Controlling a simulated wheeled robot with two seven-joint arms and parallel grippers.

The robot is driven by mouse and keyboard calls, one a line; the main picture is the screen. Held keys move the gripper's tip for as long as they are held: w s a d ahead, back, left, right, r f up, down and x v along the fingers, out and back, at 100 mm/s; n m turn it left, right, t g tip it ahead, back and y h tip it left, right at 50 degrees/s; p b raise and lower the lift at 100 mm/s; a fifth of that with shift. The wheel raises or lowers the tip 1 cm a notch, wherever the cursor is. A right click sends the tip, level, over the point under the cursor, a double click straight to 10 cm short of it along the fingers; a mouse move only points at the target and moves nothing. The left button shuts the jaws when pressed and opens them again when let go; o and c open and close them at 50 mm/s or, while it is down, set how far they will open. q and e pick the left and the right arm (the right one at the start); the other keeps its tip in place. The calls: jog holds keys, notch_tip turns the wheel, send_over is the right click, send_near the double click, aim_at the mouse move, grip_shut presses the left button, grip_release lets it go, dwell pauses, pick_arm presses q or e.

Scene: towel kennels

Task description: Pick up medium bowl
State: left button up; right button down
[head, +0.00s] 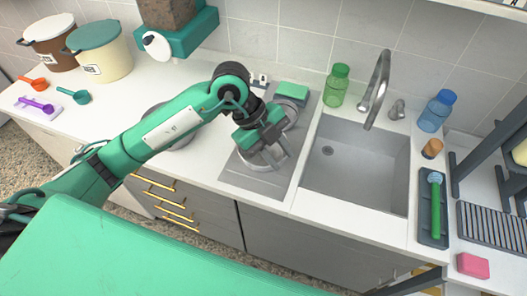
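My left arm reaches in from the left, and its gripper (270,158) points down over the grey drainboard (237,180) left of the sink. A grey metal bowl-like shape (289,112) stands on the drainboard just behind the gripper, partly hidden by it. Another round metal rim (183,141) shows on the counter, mostly hidden behind my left forearm. I cannot tell which of these is the medium bowl. The grey fingers blend with grey metal beneath them, so I cannot tell whether they hold anything. My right gripper is not in view.
The empty sink (352,170) with its tall faucet (379,88) is right of the gripper. A green sponge (292,90) and green bottle (337,86) stand behind. A blue bottle (437,111), brush tray (427,220) and pink sponge (473,265) are at right. Canisters (101,55) stand at left.

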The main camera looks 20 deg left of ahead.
pick_arm(q)
jog(key=w+a+n+t+y, duration=0.1)
jog(key=w+a+n+y, duration=0.15)
jog(key=a, duration=0.25)
jog(key=w+a+n+y, duration=0.1)
jog(key=a+y, duration=0.3)
jog(key=a, duration=0.1)
send_near(248, 160)
jog(key=s+r, duration=0.1)
jog(key=s, duration=0.3)
jog(key=f, duration=0.1)
jog(key=d+f+p, duration=0.1)
jog(key=f, duration=0.1)
jog(key=f+p, duration=0.1)
jog(key=shift+w+d+f, duration=0.25)
jog(key=shift+w+f, duration=0.05)
jog(key=shift+f, duration=0.3)
grip_shut()
